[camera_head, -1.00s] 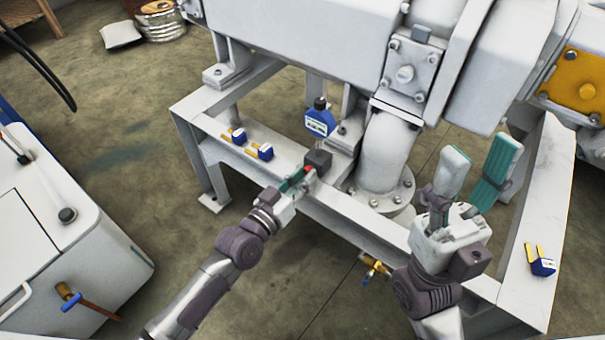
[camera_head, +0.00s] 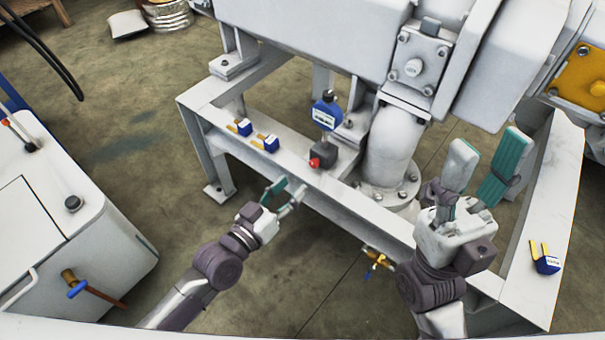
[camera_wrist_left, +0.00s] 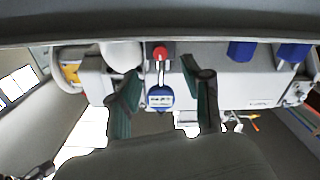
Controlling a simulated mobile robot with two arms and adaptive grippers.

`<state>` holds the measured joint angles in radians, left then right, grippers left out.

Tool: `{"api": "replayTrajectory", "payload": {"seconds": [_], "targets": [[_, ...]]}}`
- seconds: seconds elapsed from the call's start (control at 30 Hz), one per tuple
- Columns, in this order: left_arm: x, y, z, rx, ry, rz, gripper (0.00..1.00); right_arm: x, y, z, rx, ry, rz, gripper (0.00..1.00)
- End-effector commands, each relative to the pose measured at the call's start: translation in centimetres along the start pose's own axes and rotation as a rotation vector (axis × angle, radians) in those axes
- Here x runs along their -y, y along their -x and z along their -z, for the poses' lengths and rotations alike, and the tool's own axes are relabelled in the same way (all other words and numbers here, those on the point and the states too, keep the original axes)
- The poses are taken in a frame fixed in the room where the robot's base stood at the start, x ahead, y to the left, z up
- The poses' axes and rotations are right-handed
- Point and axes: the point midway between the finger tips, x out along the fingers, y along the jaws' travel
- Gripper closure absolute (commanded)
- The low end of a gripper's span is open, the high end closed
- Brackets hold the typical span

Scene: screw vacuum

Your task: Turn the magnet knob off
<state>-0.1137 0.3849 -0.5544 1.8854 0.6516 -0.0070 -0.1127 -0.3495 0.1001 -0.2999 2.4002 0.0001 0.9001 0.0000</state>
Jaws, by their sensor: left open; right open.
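The magnet base is a small dark grey block (camera_head: 325,152) with a red knob (camera_head: 315,162) on its front side, standing on the white frame beam. A blue dial gauge (camera_head: 326,115) stands above it. The red knob also shows in the left wrist view (camera_wrist_left: 160,53), between the fingers and beyond their tips, with the gauge (camera_wrist_left: 160,97) in line with it. My left gripper (camera_head: 285,190) is open and empty, in front of and below the knob, apart from it. My right gripper (camera_head: 484,170) is open and empty, raised over the right part of the frame.
Two blue-and-yellow items (camera_head: 266,142) lie on the beam left of the magnet base, and another (camera_head: 545,260) lies on the right beam. A large white pipe (camera_head: 390,150) stands right of the base. A white cabinet (camera_head: 60,235) is at left.

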Motion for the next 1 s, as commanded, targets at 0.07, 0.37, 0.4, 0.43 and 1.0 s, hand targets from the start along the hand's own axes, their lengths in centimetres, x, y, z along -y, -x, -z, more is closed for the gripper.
{"api": "replayTrajectory", "payload": {"seconds": [0.07, 0.37, 0.4, 0.43, 1.0], "targets": [[0.0, 1.8, -0.1, 0.004, -0.002, 0.000, 0.51, 0.0, 0.0, 0.0, 0.001, 0.000, 0.000, 0.51], [0.0, 4.9, 0.0, 0.001, -0.001, 0.000, 0.51, 0.0, 0.0, 0.0, 0.001, 0.000, 0.000, 0.51], [0.0, 5.0, 0.0, 0.001, -0.001, 0.000, 0.51, 0.0, 0.0, 0.0, 0.001, 0.000, 0.000, 0.51], [0.0, 5.0, 0.0, 0.000, -0.001, 0.000, 0.51, 0.0, 0.0, 0.0, 0.001, 0.000, 0.000, 0.51], [0.0, 5.0, 0.0, 0.000, -0.001, 0.000, 0.51, 0.0, 0.0, 0.0, 0.001, 0.000, -0.001, 0.51]]}}
